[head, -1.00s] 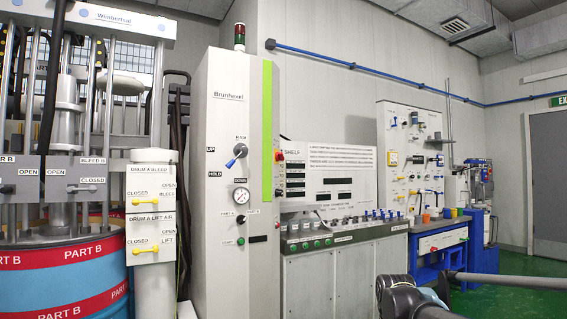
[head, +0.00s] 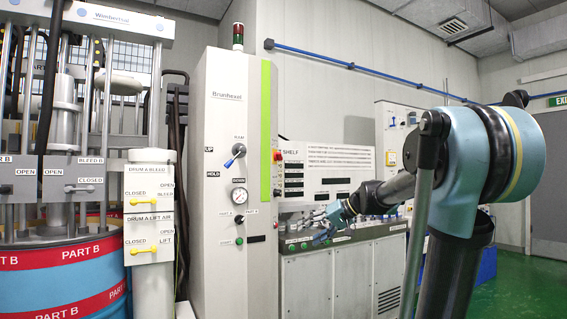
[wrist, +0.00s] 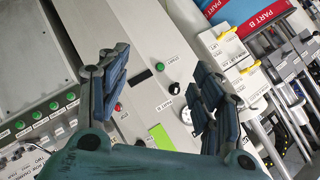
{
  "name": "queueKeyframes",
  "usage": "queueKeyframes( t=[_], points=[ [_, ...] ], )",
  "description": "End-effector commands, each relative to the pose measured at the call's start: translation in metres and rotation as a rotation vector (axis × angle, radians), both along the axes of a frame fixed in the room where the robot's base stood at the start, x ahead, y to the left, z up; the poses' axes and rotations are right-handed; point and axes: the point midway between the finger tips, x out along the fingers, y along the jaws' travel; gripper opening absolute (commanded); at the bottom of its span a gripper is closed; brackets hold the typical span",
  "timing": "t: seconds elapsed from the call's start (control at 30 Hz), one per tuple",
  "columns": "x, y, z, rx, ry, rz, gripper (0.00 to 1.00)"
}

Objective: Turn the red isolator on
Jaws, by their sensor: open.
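A small red fitting with yellow by it (head: 278,155) sits on the right edge of the tall white cabinet (head: 215,180), near the green strip. It may be the red isolator, but its handle position is too small to read. In the wrist view a small red control (wrist: 118,107) shows near the left finger; I cannot tell whether it is the same one. My gripper (head: 328,222) is in front of the lower console, right of the cabinet. In the wrist view my gripper (wrist: 160,82) is open and empty, its blue fingers wide apart, with the cabinet face beyond.
The cabinet front has a blue-handled lever (head: 236,153), a gauge (head: 239,196) and a green button (head: 239,240). The low console (head: 345,270) carries several knobs and green buttons. Drums (head: 60,285) and valve panels stand at left. Green floor (head: 515,290) is clear at right.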

Motion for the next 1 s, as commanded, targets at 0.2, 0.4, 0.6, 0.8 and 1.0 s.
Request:
queueKeyframes(
  t=[0.2,0.4,0.6,0.8,1.0],
  points=[
    [0.089,0.018,0.076,0.209,-0.112,0.017,0.60],
    [0.169,0.021,0.140,0.397,-0.224,0.010,0.60],
    [0.244,0.013,0.192,0.573,-0.331,-0.019,0.60],
    [0.294,0.000,0.222,0.694,-0.408,-0.049,0.60],
    [0.313,-0.005,0.233,0.739,-0.437,-0.065,0.60]
  ],
)
